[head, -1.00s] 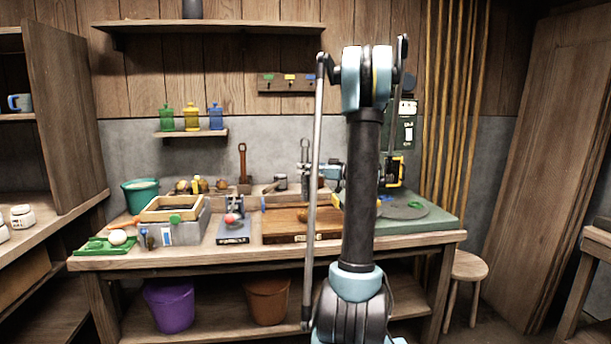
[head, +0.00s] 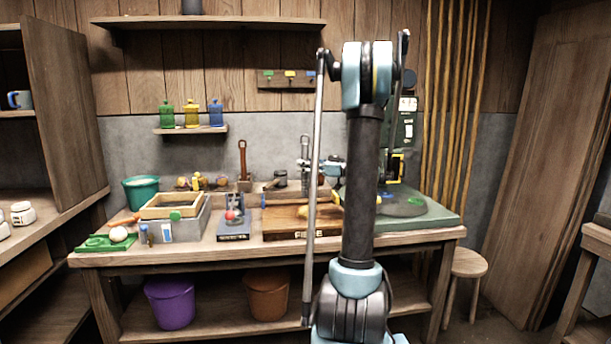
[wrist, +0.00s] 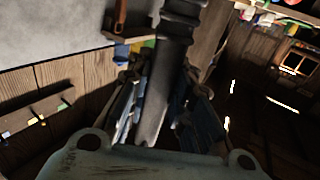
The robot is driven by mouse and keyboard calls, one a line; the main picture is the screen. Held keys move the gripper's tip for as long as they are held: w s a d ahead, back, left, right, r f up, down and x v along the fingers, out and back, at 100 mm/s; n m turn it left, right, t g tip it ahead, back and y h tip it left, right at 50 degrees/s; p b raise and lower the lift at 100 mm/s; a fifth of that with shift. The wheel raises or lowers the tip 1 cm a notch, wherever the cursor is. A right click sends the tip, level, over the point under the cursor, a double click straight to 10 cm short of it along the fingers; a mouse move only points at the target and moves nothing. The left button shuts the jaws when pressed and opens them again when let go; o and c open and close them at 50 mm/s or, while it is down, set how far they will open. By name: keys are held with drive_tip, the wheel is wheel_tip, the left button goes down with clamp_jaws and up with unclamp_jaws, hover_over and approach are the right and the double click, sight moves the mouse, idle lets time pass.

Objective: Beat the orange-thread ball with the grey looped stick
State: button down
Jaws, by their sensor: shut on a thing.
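My gripper (head: 322,166) is partly behind my arm at the back of the bench in the head view. It is shut on the grey looped stick (head: 305,148), which stands upright with its loop at the top. In the wrist view a dark grey ribbed shaft (wrist: 178,40) runs between my two fingers (wrist: 160,115). A yellowish lump (head: 303,212) lies on the brown board (head: 278,226); I cannot tell whether it is the orange-thread ball. Several small brownish balls (head: 222,183) sit on the back ledge, their threads too small to tell.
A brown looped tool (head: 242,160) stands left of the grey stick. A red ball (head: 230,215) sits on a dark stand. A wooden-rimmed box (head: 172,206), a green bucket (head: 141,192) and a green tray (head: 92,244) fill the left side of the bench.

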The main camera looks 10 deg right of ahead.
sight(308, 153)
drive_tip(key=shift+r, duration=2.5)
